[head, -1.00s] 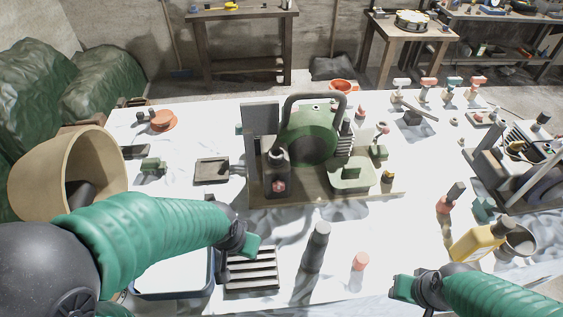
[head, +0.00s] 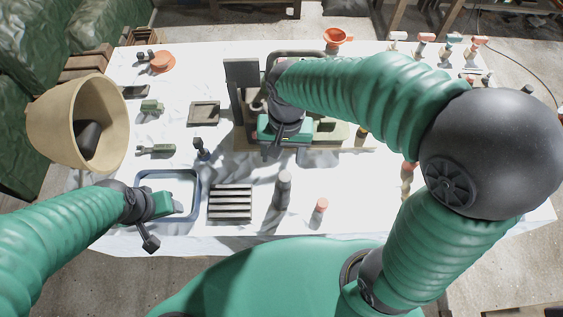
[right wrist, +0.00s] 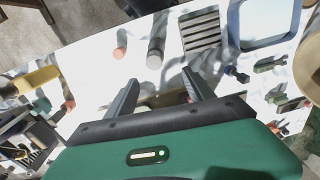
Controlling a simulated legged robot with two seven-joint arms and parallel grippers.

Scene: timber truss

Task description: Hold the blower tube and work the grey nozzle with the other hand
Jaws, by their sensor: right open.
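A dark grey upright cylinder (head: 282,190) stands at the table's front middle; it also shows in the right wrist view (right wrist: 156,52). I cannot tell whether it is the blower tube, and I cannot pick out the grey nozzle for sure. My right gripper (head: 278,138) hangs over the front of the green machine, behind the cylinder and apart from it. In the right wrist view its two fingers (right wrist: 160,78) are spread, with nothing clearly held. My left gripper (head: 165,205) is over the blue-rimmed tray; its fingers are not clear enough to judge.
The blue-rimmed tray (head: 196,190) and a slatted block (head: 230,217) lie at the front left. A small orange-topped bottle (head: 319,212) stands right of the cylinder. A tan bucket (head: 112,115) is at the left. My right arm hides much of the machine and table's right side.

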